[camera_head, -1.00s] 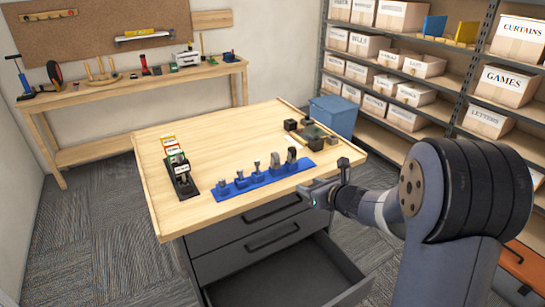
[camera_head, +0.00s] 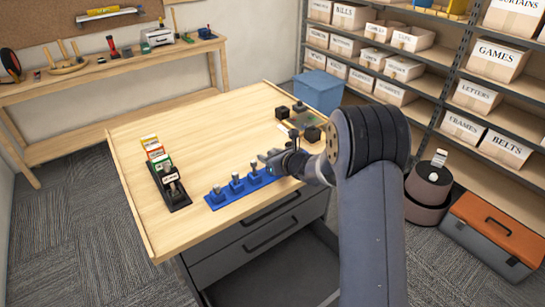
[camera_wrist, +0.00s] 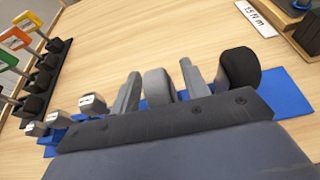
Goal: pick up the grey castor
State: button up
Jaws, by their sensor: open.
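The grey castor (camera_wrist: 159,86), with a rounded grey wheel, stands on the blue mat (camera_wrist: 285,102) in the wrist view. My gripper (camera_wrist: 160,69) is open, with one grey finger on each side of the castor and small gaps visible. The castor's lower part is hidden by the gripper body. In the head view my gripper (camera_head: 270,160) is over the right part of the blue mat (camera_head: 217,200) and hides the castor there. A black-wheeled castor (camera_wrist: 240,68) stands just right of the right finger in the wrist view.
Several smaller grey-topped pieces (camera_wrist: 92,102) stand on the mat to the left. A black rack with coloured tags (camera_head: 170,185) is farther left on the wooden table (camera_head: 215,130). Dark blocks (camera_head: 282,112) and a white card (camera_wrist: 256,18) lie beyond. A drawer below is open.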

jog(key=shift+w+a+f, duration=0.15)
jog(key=shift+w+a, duration=0.05)
jog(key=shift+w, duration=0.05)
jog(key=shift+c, duration=0.5)
grip_shut()
